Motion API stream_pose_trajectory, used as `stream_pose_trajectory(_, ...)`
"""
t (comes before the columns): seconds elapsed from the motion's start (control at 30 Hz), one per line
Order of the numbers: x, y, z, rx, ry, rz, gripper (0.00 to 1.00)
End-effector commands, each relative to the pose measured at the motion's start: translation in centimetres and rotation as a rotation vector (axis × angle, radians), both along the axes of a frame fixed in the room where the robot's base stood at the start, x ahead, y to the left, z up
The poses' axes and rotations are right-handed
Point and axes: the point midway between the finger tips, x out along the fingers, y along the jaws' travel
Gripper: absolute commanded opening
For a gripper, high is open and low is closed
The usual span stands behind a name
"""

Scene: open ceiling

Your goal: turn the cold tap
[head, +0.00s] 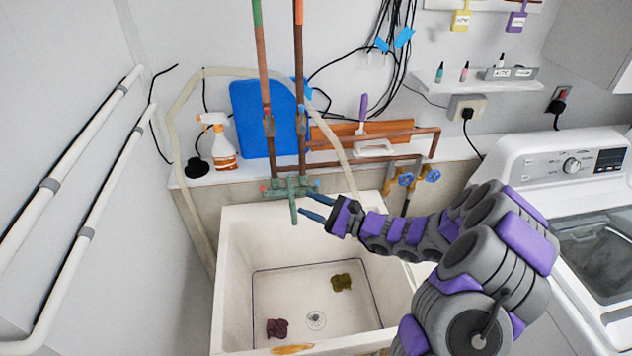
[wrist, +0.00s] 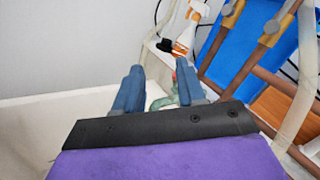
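The green tap (head: 290,188) sits on the back rim of the white sink (head: 232,250), its spout pointing down over the basin. A small red handle (head: 263,188) is on its left end and a small blue handle (head: 315,183) on its right end. My gripper (head: 305,204) is open, its two blue fingers apart with nothing held. In the head view its fingertips are just right of the spout and below the blue handle; contact cannot be told. In the wrist view my gripper (wrist: 158,78) has part of the green tap (wrist: 165,101) between and behind its fingers, partly hidden.
Two blue valve wheels (head: 405,179) are on pipes to the right. A spray bottle (head: 217,142) and a blue board (head: 262,115) stand behind the tap, with copper pipes rising from it. Cloths (head: 341,282) lie in the basin. A washing machine (head: 560,165) is at right.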

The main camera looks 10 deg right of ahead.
Motion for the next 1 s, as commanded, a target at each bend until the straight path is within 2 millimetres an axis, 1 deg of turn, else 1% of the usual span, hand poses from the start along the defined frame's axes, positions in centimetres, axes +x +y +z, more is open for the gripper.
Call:
stream_pose_trajectory(0.03, 1.2, -2.3, -1.8, 0.027, 0.039, -0.077, 0.4)
stream_pose_trajectory(0.07, 1.9, -3.5, -2.7, 0.04, 0.055, -0.121, 0.4)
stream_pose_trajectory(0.1, 2.6, -5.1, -4.0, 0.057, 0.08, -0.176, 0.4)
stream_pose_trajectory(0.2, 3.7, -8.6, -6.9, 0.087, 0.13, -0.292, 0.4)
stream_pose_trajectory(0.3, 4.2, -11.0, -9.1, 0.106, 0.167, -0.372, 0.4)
stream_pose_trajectory(0.4, 4.4, -12.3, -10.1, 0.113, 0.185, -0.416, 0.4)
stream_pose_trajectory(0.5, 4.8, -12.4, -10.5, 0.113, 0.19, -0.429, 0.4)
stream_pose_trajectory(0.57, 5.2, -12.1, -10.6, 0.111, 0.19, -0.428, 0.4)
stream_pose_trajectory(0.67, 6.4, -11.3, -10.6, 0.109, 0.189, -0.425, 0.4)
stream_pose_trajectory(1.0, 12.1, -8.2, -10.7, 0.111, 0.188, -0.424, 0.4)
